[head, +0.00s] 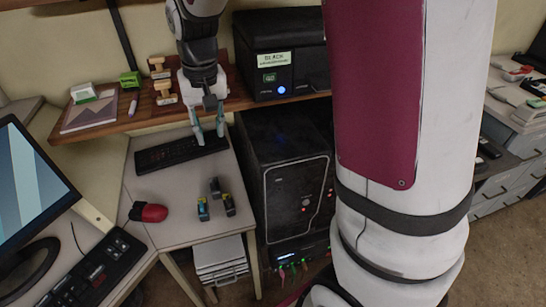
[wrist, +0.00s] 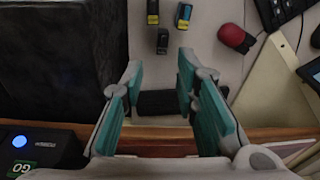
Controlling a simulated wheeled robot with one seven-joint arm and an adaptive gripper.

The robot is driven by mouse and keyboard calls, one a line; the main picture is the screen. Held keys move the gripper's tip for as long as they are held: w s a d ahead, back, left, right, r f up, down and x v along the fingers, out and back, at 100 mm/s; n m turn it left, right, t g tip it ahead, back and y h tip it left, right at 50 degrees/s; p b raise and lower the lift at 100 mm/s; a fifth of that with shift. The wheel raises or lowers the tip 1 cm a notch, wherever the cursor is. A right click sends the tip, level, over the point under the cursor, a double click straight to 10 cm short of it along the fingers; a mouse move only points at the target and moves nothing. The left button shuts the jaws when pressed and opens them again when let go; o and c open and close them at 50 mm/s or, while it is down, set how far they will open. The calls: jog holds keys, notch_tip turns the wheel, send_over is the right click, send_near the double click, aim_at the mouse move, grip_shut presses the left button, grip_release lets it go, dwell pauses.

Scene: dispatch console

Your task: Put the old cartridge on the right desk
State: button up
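Three small cartridges stand close together on the light grey desk (head: 172,232) in the head view: one with blue and yellow (head: 203,209), one black with yellow (head: 229,205) and one dark (head: 215,187). I cannot tell which is the old one. In the wrist view the blue-yellow one (wrist: 184,12), the yellow-banded one (wrist: 152,12) and the dark one (wrist: 163,41) are near the top edge. My gripper (head: 209,134) is open and empty above the black keyboard (head: 180,154), behind the cartridges and apart from them. It also shows in the wrist view (wrist: 160,72).
A black printer (head: 281,60) with a lit blue button sits on the wooden shelf (head: 140,121). A black computer tower (head: 287,180) stands right of the desk. A red mouse (head: 149,212) lies left of the cartridges. Grey drawers (head: 510,180) stand at the far right.

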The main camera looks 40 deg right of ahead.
jog(key=s+r+n+t, duration=0.1)
jog(key=s+r, duration=0.3)
jog(key=s, duration=0.8)
jog(key=s+r+n+t, duration=0.1)
jog(key=s+r, duration=0.4)
jog(key=s, duration=0.7)
jog(key=shift+s+d+n+t, duration=0.2)
jog(key=shift+s+n+t, duration=0.1)
jog(key=shift+t, duration=0.2)
